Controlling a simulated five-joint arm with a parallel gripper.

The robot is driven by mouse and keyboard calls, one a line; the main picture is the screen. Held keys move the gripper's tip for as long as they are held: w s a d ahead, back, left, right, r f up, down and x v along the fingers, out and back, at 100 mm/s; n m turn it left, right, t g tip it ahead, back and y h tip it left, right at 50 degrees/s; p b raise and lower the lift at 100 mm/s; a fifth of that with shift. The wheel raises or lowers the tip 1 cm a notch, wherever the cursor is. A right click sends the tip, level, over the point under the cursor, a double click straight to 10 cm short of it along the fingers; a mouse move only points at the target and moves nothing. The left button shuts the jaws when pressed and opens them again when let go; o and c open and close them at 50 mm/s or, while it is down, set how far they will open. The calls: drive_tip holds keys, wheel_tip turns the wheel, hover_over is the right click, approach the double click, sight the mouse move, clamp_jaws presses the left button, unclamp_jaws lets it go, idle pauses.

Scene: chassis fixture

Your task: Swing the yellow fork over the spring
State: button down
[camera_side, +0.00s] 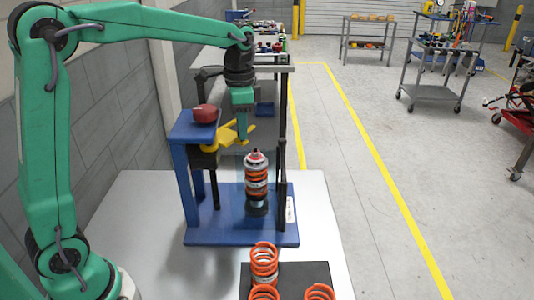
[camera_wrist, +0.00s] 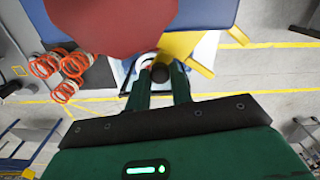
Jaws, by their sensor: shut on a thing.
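The yellow fork (camera_side: 220,136) juts out to the right from the blue fixture (camera_side: 190,236), below its top plate. The spring (camera_side: 256,186) is orange, wound around an upright dark strut with a red-and-silver top, and stands on the fixture's base. The fork is above the spring's top and to its left in the side view. My gripper (camera_side: 243,132) points down at the fork's right part. In the wrist view the fingers (camera_wrist: 161,84) are closed around a dark peg beside the yellow fork (camera_wrist: 180,46). The spring is mostly hidden in the wrist view.
A red knob (camera_side: 205,113) sits on the fixture's blue top plate. A dark upright post (camera_side: 282,150) stands right of the spring. Loose orange springs (camera_side: 264,262) rest on a black mat (camera_side: 290,274) in front. The white table is clear left of the fixture.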

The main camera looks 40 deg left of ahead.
drive_tip(key=m, duration=0.1)
drive_tip(key=s+d+m, duration=0.1)
drive_tip(key=m, duration=0.1)
drive_tip(key=shift+s+d, duration=0.2)
drive_tip(key=shift+d, duration=0.1)
drive_tip(key=shift+s+d+m, duration=0.35)
drive_tip(key=shift+s+m, duration=0.5)
drive_tip(key=shift+m, duration=0.5)
drive_tip(key=shift+s+d+m, duration=0.3)
drive_tip(key=shift+s+m, duration=0.6)
drive_tip(key=shift+m, duration=0.5)
drive_tip(key=shift+s+d+m, duration=0.35)
drive_tip(key=shift+s+m, duration=0.5)
drive_tip(key=shift+m, duration=0.5)
drive_tip(key=c, duration=1.2)
unclamp_jaws()
drive_tip(key=shift+c, duration=0.2)
drive_tip(key=shift+r, duration=0.1)
wheel_tip(320, 180, up, 8)
